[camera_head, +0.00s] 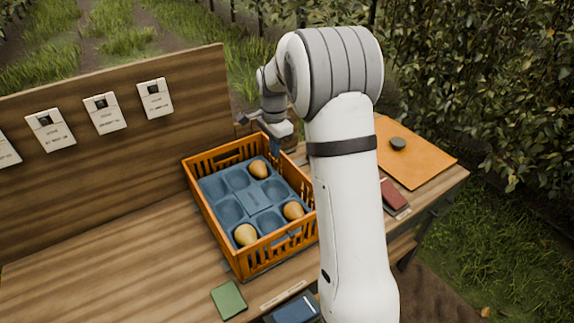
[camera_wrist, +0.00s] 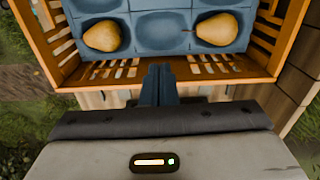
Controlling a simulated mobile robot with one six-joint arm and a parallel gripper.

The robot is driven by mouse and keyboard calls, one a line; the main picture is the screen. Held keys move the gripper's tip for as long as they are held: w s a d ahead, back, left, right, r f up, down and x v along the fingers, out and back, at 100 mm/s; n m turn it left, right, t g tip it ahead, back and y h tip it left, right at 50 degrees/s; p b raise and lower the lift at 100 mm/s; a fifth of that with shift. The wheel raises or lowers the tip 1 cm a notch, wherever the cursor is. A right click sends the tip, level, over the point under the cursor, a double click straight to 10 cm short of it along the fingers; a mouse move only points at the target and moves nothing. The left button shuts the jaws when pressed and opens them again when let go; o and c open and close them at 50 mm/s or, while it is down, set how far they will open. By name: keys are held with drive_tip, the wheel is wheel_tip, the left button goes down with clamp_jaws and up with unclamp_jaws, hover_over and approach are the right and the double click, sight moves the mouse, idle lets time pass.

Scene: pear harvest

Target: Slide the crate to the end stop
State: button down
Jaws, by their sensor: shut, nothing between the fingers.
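The orange slatted crate (camera_head: 212,222) stands on the wooden bench and holds a blue moulded tray (camera_head: 222,187). Three pears sit in the tray, one (camera_head: 258,169) at the far side and two near the front. In the wrist view the crate's wall (camera_wrist: 70,80) runs across the picture, with two pears (camera_wrist: 103,36) behind it. My gripper (camera_head: 276,150) is shut and empty, fingers down at the crate's far right side. The wrist view shows its blue fingers (camera_wrist: 160,78) just outside that wall; I cannot tell whether they touch. I cannot make out an end stop.
A wooden backboard (camera_head: 110,155) with several white cards stands along the left. An orange mat (camera_head: 425,155) with a dark round object (camera_head: 398,143) lies at right. A red booklet (camera_head: 394,197), a green pad (camera_head: 229,299) and a blue item (camera_head: 293,311) lie on the bench. The front left bench is clear.

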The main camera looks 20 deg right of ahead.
sight(294, 176)
drive_tip(key=f+p, duration=0.1)
drive_tip(key=f, duration=0.4)
drive_tip(key=f+p, duration=0.1)
drive_tip(key=f, duration=0.4)
drive_tip(key=shift+w+f, duration=0.2)
drive_tip(key=shift+f, duration=0.15)
drive_tip(key=shift+w+d+r+p, duration=0.1)
drive_tip(key=shift+w+d+p, duration=0.15)
drive_tip(key=shift+d, duration=0.4)
drive_tip(key=shift+w+d+f+p, duration=0.15)
drive_tip(key=shift+d+p, duration=0.15)
drive_tip(key=shift+d, duration=0.35)
drive_tip(key=shift+w+d+r+p, duration=0.15)
drive_tip(key=shift+w+d+p, duration=0.1)
drive_tip(key=shift+d, duration=0.4)
